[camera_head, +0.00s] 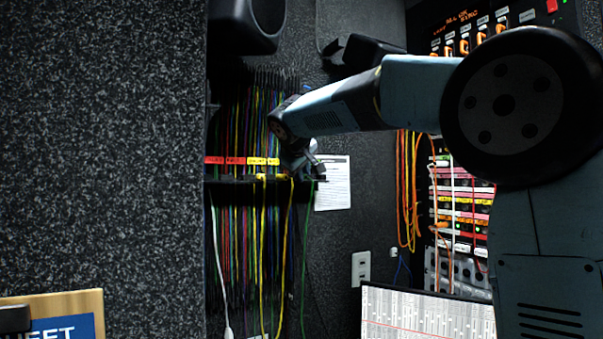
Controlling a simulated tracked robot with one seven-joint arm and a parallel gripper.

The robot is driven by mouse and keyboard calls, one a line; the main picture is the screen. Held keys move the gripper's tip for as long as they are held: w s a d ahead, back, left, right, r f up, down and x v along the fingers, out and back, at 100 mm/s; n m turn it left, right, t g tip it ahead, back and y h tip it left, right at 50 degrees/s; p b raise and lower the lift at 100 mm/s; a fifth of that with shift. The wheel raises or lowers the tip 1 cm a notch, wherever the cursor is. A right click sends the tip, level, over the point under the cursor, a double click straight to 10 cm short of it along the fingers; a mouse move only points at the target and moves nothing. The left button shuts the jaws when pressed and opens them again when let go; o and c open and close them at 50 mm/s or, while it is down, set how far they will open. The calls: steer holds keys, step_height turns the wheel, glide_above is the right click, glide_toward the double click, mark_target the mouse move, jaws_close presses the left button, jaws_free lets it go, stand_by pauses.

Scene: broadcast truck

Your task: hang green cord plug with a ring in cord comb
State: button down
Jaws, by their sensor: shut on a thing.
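The cord comb is a dark horizontal rail (232,192) at the centre left, with several coloured cords hanging at it. A green cord (305,245) hangs down from just under my gripper, at the right end of the comb. My gripper (318,171) is small in the view, just above that right end, and is shut on the top of the green cord. The green plug and its ring are mostly hidden by the gripper and too small to make out. I cannot tell whether the plug touches the comb.
Red and yellow labels (262,161) run above the comb. Yellow cords (263,260) and a white cord (217,255) hang left of the green one. A paper sheet (334,190) is behind the gripper. Orange cords (402,190) hang farther right, near a patch rack (465,215).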

steer(key=c, duration=1)
jaws_free()
steer(key=shift+o, duration=0.5)
steer(key=o, duration=0.9)
steer(key=shift+s+d, duration=0.3)
steer(key=shift+s, duration=0.45)
steer(key=shift+s+d, duration=0.3)
steer(key=shift+s, duration=0.4)
steer(key=s, duration=0.1)
steer(key=s+d, duration=0.1)
steer(key=s, duration=0.2)
steer(key=shift+s+d, duration=0.25)
steer(key=shift+d, duration=0.15)
